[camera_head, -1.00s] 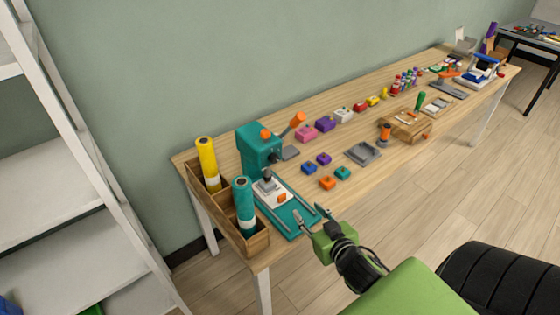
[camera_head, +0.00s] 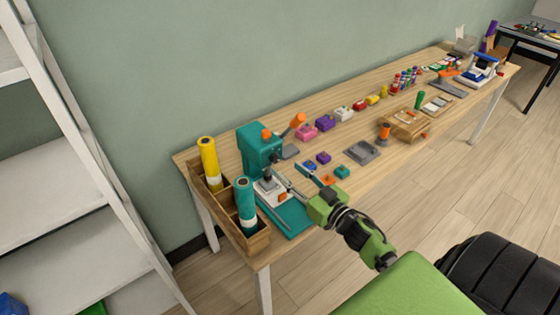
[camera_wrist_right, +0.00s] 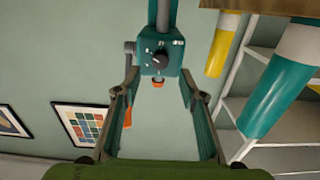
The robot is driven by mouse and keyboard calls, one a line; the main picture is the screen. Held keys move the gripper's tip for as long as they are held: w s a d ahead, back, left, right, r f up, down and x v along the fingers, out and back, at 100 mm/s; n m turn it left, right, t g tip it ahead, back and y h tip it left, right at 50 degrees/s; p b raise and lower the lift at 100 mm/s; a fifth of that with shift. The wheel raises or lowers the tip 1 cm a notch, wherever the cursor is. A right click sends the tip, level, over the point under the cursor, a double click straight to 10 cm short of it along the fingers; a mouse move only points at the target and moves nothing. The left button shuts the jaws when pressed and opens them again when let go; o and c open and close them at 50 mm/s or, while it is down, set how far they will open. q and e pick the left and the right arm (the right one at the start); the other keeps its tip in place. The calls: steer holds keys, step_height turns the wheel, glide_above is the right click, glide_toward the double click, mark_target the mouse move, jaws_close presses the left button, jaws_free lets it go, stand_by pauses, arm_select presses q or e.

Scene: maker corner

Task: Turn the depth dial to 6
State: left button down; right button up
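The teal drill press (camera_head: 257,146) stands at the near-left end of the table. The wrist view looks at it upside down and shows its teal head (camera_wrist_right: 174,66) with the black depth dial (camera_wrist_right: 160,58) and white marks around it. The marks are too small to read, so I cannot tell the dial's setting. The dial is not discernible in the head view. My right gripper (camera_head: 290,172) reaches in front of the press, above its base. In the wrist view its fingers (camera_wrist_right: 159,78) are wide apart, with the dial centred between and beyond them, untouched. My left gripper is not in view.
A wooden bin (camera_head: 258,241) with yellow (camera_head: 208,160) and teal (camera_head: 245,200) tubes stands left of the press. An orange-tipped lever (camera_head: 298,119) sticks out from the press. Small coloured blocks and a grey tray (camera_head: 362,152) lie to the right.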

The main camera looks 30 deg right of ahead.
mark_target(276, 160)
steer(key=w, duration=0.6)
steer(key=shift+w+a+p, duration=0.1)
steer(key=shift+a+p, duration=0.2)
jaws_close()
